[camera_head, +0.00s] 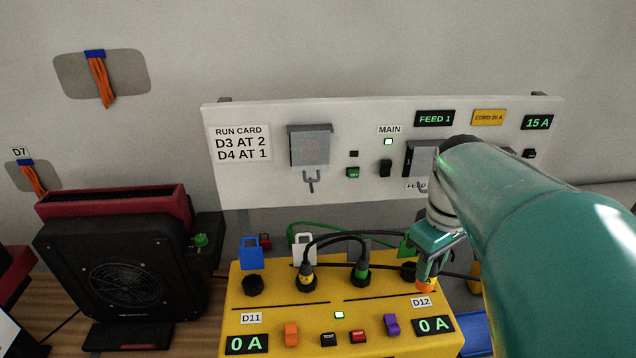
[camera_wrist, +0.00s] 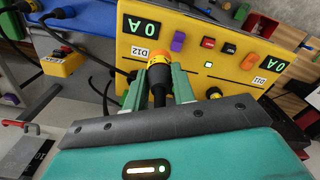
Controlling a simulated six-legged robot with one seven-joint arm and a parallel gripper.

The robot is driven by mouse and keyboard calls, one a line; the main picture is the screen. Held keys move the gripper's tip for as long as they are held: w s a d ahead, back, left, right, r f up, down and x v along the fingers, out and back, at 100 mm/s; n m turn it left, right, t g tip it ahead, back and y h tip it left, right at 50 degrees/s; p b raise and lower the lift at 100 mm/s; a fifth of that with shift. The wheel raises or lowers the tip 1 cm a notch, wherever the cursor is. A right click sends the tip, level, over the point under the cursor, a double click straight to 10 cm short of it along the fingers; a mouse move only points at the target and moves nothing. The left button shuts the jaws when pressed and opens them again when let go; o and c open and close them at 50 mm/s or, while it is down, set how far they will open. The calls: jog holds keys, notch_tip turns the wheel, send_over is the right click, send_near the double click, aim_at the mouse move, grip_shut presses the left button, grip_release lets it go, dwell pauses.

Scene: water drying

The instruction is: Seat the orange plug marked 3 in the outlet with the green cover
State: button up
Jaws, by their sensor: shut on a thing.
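The orange plug (camera_wrist: 158,56) has a yellow band and a black body. My gripper (camera_wrist: 160,92) is shut on its black body. In the head view the orange end (camera_head: 426,286) shows below my gripper (camera_head: 430,264), just right of a dark socket (camera_head: 408,270). That socket lies below the green cover (camera_head: 406,246), partly hidden by my gripper. The plug looks apart from the socket; its depth from it is hard to judge. The number on the plug is not readable. The yellow outlet box (camera_head: 290,312) carries the sockets and also shows in the wrist view (camera_wrist: 190,65).
Two black-corded plugs (camera_head: 306,277) (camera_head: 361,272) stand in the middle sockets. The socket by the blue cover (camera_head: 252,254) is empty. A white panel (camera_head: 270,190) rises behind the box. A black heater-like fan unit (camera_head: 120,275) stands at left.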

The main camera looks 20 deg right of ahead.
jog(key=w+d+f, duration=0.2)
jog(key=w+f, duration=0.1)
jog(key=w+d+f, duration=0.3)
jog(key=w, duration=0.1)
jog(key=w+d+f, duration=0.2)
jog(key=w+f, duration=0.1)
jog(key=w, duration=0.1)
jog(key=shift+d+f, duration=0.3)
jog(key=shift+f, duration=0.05)
jog(key=shift+w+f, duration=0.15)
jog(key=shift+f, duration=1.4)
jog(key=shift+f, duration=0.15)
jog(key=o, duration=1)
